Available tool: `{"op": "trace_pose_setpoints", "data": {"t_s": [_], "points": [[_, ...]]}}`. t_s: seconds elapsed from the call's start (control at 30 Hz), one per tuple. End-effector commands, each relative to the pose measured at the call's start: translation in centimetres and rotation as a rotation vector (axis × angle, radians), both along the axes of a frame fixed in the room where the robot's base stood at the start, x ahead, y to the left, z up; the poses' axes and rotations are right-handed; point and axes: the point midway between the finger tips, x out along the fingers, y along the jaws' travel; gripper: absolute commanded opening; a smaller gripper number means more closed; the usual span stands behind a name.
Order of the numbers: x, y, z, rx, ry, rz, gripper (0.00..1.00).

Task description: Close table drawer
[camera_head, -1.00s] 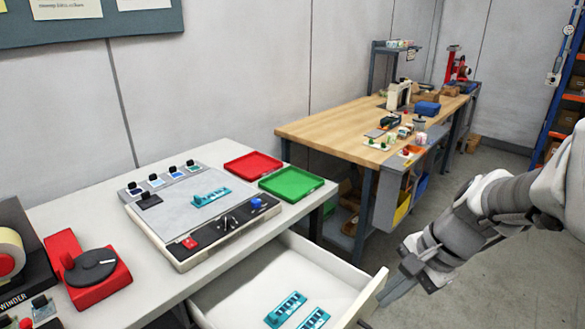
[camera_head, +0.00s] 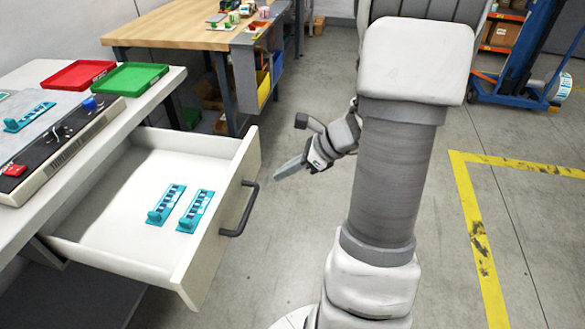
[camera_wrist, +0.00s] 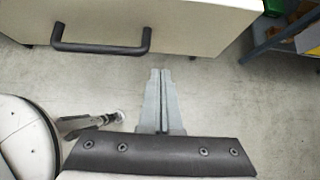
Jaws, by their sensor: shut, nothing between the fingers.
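The table drawer (camera_head: 217,232) is pulled out from the white table (camera_head: 150,90) in the head view. Its dark bar handle (camera_head: 240,210) is on the front panel. Two teal parts (camera_head: 166,204) (camera_head: 195,211) lie on the drawer floor. My gripper (camera_head: 278,176) is shut and empty, to the right of the drawer front and apart from it. In the wrist view the shut fingertips (camera_wrist: 160,72) point toward the drawer front (camera_wrist: 200,22), with bare floor showing between. The handle (camera_wrist: 100,47) is up and left of the fingertips there.
A red tray (camera_head: 78,74) and a green tray (camera_head: 130,78) sit on the table beside a control panel (camera_head: 60,140). A wooden workbench (camera_head: 185,28) stands behind. The floor right of the drawer is open, with yellow tape (camera_head: 475,215). A blue lift (camera_head: 525,70) stands at the back right.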

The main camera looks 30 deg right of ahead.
Motion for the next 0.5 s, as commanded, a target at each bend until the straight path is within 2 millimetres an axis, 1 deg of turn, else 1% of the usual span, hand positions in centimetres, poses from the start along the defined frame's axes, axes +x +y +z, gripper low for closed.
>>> {"op": "trace_pose_setpoints", "data": {"t_s": [0.03,0.17,0.33,0.5], "points": [[0.6,0.7,-1.3,0.002,0.002,0.004,0.00],[1.9,2.0,-3.2,0.002,0.001,0.004,0.00],[3.7,3.8,-2.9,-0.002,-0.002,0.005,0.00],[4.6,4.6,-2.8,-0.002,-0.001,0.002,0.00]]}}
